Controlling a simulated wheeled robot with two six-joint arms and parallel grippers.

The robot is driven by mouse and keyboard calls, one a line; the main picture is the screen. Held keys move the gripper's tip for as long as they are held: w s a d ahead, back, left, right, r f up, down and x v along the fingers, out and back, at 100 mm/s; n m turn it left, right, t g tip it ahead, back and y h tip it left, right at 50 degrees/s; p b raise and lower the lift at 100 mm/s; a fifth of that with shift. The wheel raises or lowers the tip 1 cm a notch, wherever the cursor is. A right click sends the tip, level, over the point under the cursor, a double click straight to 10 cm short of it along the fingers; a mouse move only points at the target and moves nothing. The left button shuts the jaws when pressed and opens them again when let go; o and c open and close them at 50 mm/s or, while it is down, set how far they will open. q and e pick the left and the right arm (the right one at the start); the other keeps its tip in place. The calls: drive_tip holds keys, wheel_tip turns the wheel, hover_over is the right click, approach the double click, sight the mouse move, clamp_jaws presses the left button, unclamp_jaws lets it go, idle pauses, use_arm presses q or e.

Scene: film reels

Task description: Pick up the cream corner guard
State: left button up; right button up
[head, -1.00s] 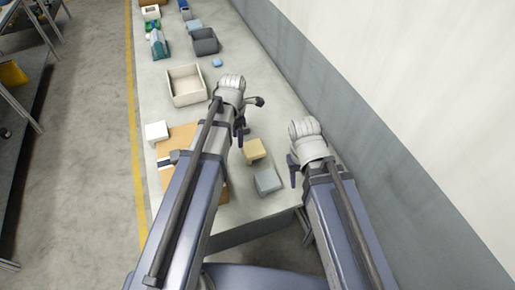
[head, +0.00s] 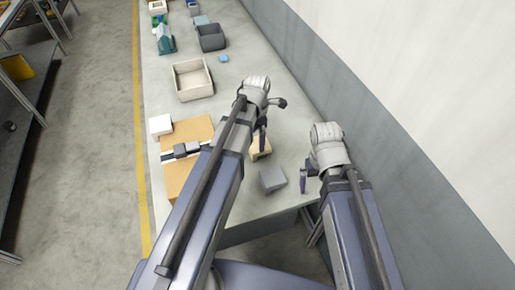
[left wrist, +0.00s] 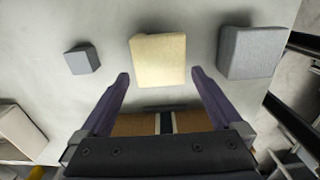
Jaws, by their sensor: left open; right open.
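The cream corner guard (head: 258,150) is a pale yellow block on the table, partly covered by my left gripper in the head view. In the left wrist view the cream corner guard (left wrist: 158,50) lies in the middle, just beyond and between the fingertips. My left gripper (head: 263,135) is open, with a finger on either side of the block's near end in the left wrist view (left wrist: 160,76). Whether it touches the block I cannot tell. My right gripper (head: 306,180) is open and empty, near the table's right edge.
A grey block (head: 272,179) sits close by; it also shows in the left wrist view (left wrist: 250,52). A smaller dark grey block (left wrist: 82,59) lies left there. A brown cardboard piece (head: 200,130), white box (head: 160,126) and cream tray (head: 178,91) lie left. A wall runs along the right.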

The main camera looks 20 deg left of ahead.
use_arm(q)
drive_tip(key=shift+f+b, duration=2.55)
drive_tip(key=shift+f, duration=0.05)
drive_tip(key=shift+r, duration=0.1)
drive_tip(key=shift+d, duration=0.1)
drive_tip(key=c, duration=1)
